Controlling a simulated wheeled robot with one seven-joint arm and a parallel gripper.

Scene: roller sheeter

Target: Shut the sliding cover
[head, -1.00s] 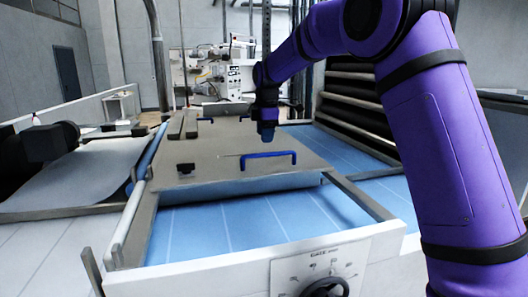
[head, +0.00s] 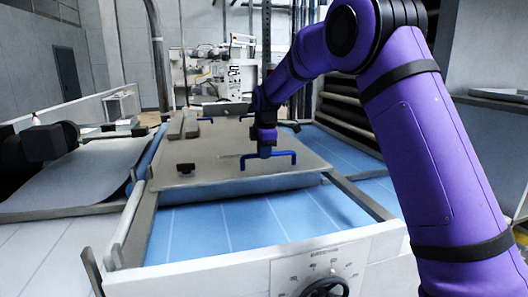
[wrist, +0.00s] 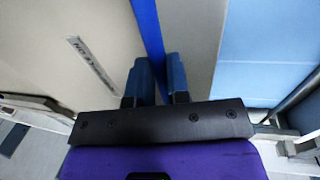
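The sliding cover (head: 215,170) is a grey-beige flat panel lying over the blue bed of the machine. A blue bar handle (head: 282,155) stands near its front edge. My gripper (head: 265,150) is at this handle, pointing down from above. In the wrist view the blue handle (wrist: 149,28) runs between the two blue fingers of my gripper (wrist: 158,72), which sit close together on either side of it. The gap is narrow and the fingers look shut on the bar, though the contact itself is partly hidden.
Blue bed (head: 250,225) shows bare in front of the cover, between side rails. A white front panel with a dark knob (head: 325,288) is nearest. A small black knob (head: 186,168) and grey blocks (head: 183,125) are on the cover. Dark rollers (head: 345,110) stand behind right.

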